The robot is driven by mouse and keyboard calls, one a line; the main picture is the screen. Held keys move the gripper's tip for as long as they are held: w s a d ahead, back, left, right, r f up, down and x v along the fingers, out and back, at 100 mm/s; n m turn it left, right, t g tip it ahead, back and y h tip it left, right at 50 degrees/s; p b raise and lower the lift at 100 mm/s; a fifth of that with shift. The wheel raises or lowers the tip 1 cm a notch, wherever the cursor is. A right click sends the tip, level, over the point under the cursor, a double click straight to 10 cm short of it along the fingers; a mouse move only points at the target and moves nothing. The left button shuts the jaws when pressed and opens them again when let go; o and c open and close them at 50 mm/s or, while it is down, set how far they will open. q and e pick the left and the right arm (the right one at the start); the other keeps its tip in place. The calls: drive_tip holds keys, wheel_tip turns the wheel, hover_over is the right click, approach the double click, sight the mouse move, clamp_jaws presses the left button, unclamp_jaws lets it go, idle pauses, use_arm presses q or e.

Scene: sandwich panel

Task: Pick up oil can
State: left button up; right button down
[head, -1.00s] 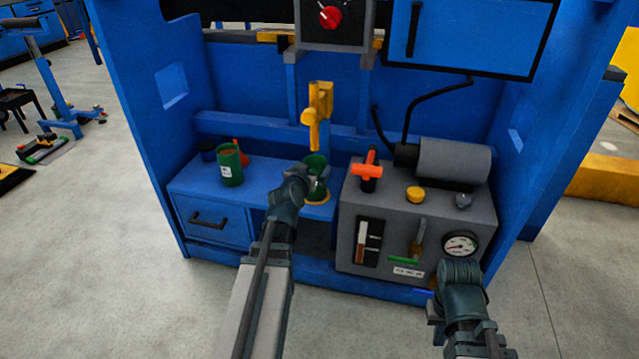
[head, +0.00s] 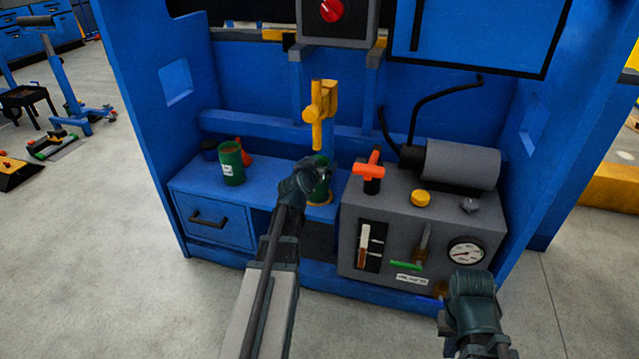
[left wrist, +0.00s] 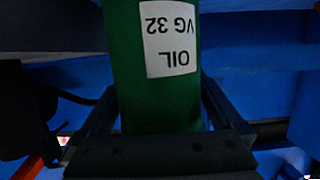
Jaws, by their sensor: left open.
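A green oil can (head: 321,190) stands on a small yellow-edged spot at the right end of the blue shelf, below a yellow tap. My left gripper (head: 308,178) is at it and partly hides it. In the left wrist view the can (left wrist: 157,100) sits between the two open fingers, its white label reading "OIL VG 32" upside down. Whether the fingers touch it is unclear. A second green can (head: 231,165) with a white label stands further left on the shelf. My right gripper (head: 472,296) is low at the right, in front of the grey unit; its fingers are hidden.
The yellow tap (head: 317,114) hangs just above the can. A grey unit (head: 400,226) with an orange handle (head: 369,167), a yellow knob (head: 421,198) and a gauge (head: 465,252) stands close to its right. A blue drawer (head: 213,220) lies left.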

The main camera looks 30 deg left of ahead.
use_arm(q)
clamp_jaws()
idle(0.3)
